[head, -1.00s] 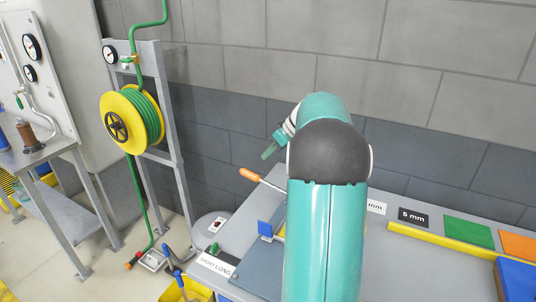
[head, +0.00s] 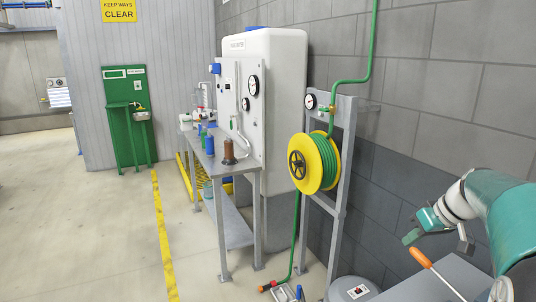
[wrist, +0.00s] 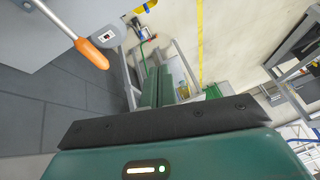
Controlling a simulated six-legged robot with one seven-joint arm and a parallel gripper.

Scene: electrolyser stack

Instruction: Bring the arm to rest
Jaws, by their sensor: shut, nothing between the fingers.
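My gripper (head: 412,237) hangs at the arm's end, just left of an orange-handled tool (head: 421,257) and above the grey bench. In the wrist view my gripper's green fingers (wrist: 158,88) lie close together with nothing between them. The orange handle also shows in the wrist view (wrist: 91,53), beside the fingers and apart from them.
The grey bench (head: 402,293) is at the lower right, against the block wall. A yellow hose reel (head: 303,163) with green hose stands on a grey frame. A small table (head: 240,168) with bottles stands before a white tank (head: 285,70). Open floor lies left.

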